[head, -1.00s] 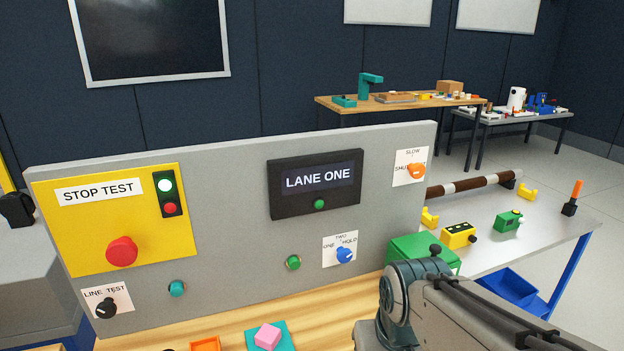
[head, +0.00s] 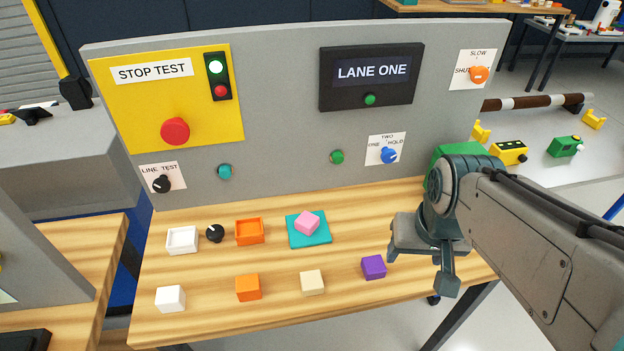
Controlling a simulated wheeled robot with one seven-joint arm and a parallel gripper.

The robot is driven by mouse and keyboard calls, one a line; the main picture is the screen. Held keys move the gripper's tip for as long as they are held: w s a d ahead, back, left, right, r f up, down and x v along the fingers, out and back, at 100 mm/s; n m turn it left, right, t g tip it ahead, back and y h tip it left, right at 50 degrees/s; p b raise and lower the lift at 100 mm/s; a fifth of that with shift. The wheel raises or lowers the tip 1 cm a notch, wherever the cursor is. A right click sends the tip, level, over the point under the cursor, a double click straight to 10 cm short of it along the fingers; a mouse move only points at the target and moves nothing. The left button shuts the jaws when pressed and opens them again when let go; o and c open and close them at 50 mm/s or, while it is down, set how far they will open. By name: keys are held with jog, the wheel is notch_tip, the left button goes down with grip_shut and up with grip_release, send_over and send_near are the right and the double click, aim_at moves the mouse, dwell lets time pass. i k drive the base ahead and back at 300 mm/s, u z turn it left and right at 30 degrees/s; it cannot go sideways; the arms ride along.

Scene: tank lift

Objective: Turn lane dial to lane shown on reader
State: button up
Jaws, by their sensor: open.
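The reader (head: 367,76) is a dark box on the grey panel that shows "LANE ONE", with a green light below the text. The lane dial (head: 388,155) is a blue knob on a white plate marked ONE, TWO and HOLD, below the reader. Which mark it points at is too small to tell for sure. My gripper (head: 425,270) hangs open and empty in front of the panel, above the wooden bench's right part. It is below and to the right of the dial, apart from it.
A purple cube (head: 373,267) lies near my gripper. The panel (head: 285,135) also bears a red stop button (head: 175,131), an orange dial (head: 479,74) and a black line test dial (head: 161,184).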

aim_at(387, 156)
jog(key=k, duration=1.15)
jog(key=u, duration=0.4)
jog(key=i, duration=0.65)
jog(key=u, duration=0.05)
